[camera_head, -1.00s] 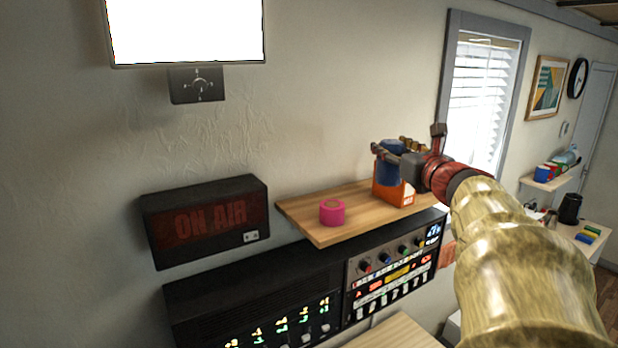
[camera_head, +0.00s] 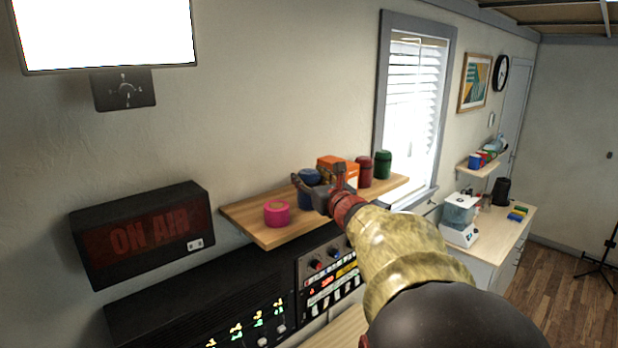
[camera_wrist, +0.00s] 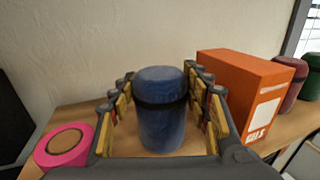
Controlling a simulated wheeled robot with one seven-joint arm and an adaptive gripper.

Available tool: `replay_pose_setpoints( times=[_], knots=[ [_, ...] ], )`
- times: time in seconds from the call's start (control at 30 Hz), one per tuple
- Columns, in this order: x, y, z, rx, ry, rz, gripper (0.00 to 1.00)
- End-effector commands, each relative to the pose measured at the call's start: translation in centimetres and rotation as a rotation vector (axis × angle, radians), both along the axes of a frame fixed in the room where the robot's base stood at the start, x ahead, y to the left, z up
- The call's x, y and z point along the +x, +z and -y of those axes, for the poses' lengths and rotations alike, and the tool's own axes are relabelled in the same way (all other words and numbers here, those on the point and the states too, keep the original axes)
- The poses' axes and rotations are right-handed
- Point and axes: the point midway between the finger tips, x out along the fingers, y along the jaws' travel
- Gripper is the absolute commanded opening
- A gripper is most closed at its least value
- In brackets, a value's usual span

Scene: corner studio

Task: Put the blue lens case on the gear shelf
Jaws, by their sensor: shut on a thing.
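The blue lens case (camera_head: 308,176) is a dark-banded cylinder, upright between the fingers of my gripper (camera_head: 312,184). In the wrist view my gripper (camera_wrist: 160,80) is shut on the lens case (camera_wrist: 162,112), with one padded finger on each side. The case is over the wooden gear shelf (camera_head: 262,236), between the pink tape roll and the orange box. Its base is at or just above the shelf board (camera_wrist: 88,116); I cannot tell whether it touches. My fingers partly hide the case in the head view.
On the shelf, a pink tape roll (camera_head: 277,213) lies left of the case. An orange box (camera_head: 338,168), a red case (camera_head: 364,172) and a green case (camera_head: 383,164) stand to the right. An ON AIR sign (camera_head: 145,235) and audio gear (camera_head: 328,278) are close by.

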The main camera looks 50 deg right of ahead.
Motion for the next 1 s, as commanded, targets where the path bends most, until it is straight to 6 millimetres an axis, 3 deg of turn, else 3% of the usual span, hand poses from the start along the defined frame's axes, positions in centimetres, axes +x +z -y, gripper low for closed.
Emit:
replay_pose_setpoints(
  times=[0.3, 0.33, 0.6, 1.0],
  knots=[
    [-0.02, -0.2, -0.01, -0.001, 0.0, 0.003, 0.12],
    [0.0, -0.3, 0.01, 0.001, 0.0, 0.0, 0.49],
    [-0.01, -0.2, 0.0, 0.001, 0.0, 0.0, 0.64],
    [0.0, 0.02, 0.0, 0.001, 0.0, 0.0, 0.66]
  ],
)
